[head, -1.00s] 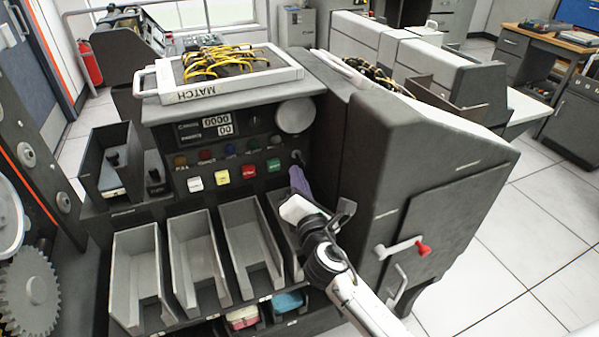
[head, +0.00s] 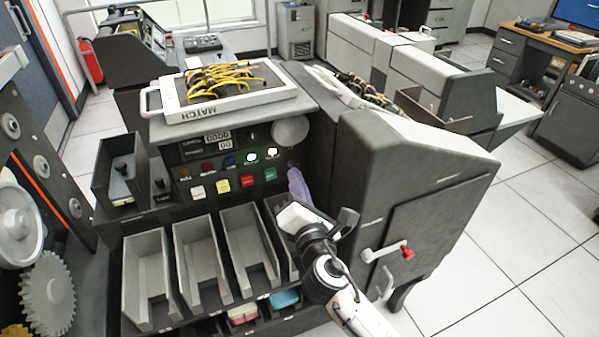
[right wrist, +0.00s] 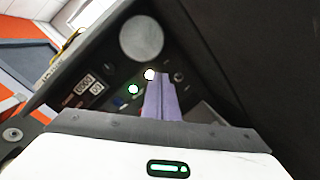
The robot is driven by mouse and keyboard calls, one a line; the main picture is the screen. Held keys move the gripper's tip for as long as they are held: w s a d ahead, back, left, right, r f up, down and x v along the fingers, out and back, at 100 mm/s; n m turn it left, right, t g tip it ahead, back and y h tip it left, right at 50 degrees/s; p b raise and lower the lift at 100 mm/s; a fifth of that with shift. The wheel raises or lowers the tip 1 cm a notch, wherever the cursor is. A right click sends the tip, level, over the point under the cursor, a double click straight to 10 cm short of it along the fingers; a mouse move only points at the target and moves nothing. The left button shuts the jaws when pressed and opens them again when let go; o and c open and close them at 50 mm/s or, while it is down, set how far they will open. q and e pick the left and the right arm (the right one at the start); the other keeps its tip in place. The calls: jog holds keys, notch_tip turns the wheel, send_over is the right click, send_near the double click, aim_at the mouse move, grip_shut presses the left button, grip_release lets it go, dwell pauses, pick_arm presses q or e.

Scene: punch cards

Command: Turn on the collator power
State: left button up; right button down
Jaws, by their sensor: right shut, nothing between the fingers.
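The collator (head: 400,150) is a dark grey machine with a sloping control panel. In the head view a green lamp (head: 250,156) and a white lamp (head: 272,153) glow on the panel. They also glow in the right wrist view (right wrist: 133,89). My right gripper (head: 294,172) has purple fingers and is shut and empty. Its fingertips are at the panel's right end, close by the power switch area, which the fingers mostly hide. My left gripper is out of view.
Several grey card bins (head: 200,270) stand below the panel. A white-framed plugboard (head: 228,95) with yellow wires lies on top. Gears (head: 45,290) stand at left. Open floor (head: 540,210) lies at right.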

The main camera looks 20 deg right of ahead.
jog(key=shift+s+a+r, duration=0.2)
jog(key=shift+s+r, duration=0.55)
jog(key=shift+s, duration=0.05)
jog(key=s+d+f+m+g+y, duration=0.1)
jog(key=s+f+m+g, duration=0.1)
jog(key=s+f+m, duration=0.45)
jog(key=s+f+m+g+y, duration=0.1)
jog(key=s+f+m+g, duration=0.15)
jog(key=f, duration=0.65)
jog(key=s+f+m+g+y, duration=0.1)
jog(key=s+f+m+g, duration=0.1)
jog(key=s+f+m, duration=0.4)
jog(key=s+f+m+g+y, duration=0.1)
jog(key=s+f+m, duration=0.5)
jog(key=s, duration=0.7)
jog(key=m+g, duration=0.1)
jog(key=m, duration=0.1)
jog(key=shift+s+d+m+g, duration=0.3)
jog(key=shift+s+d+g, duration=0.05)
jog(key=shift+s+d, duration=0.05)
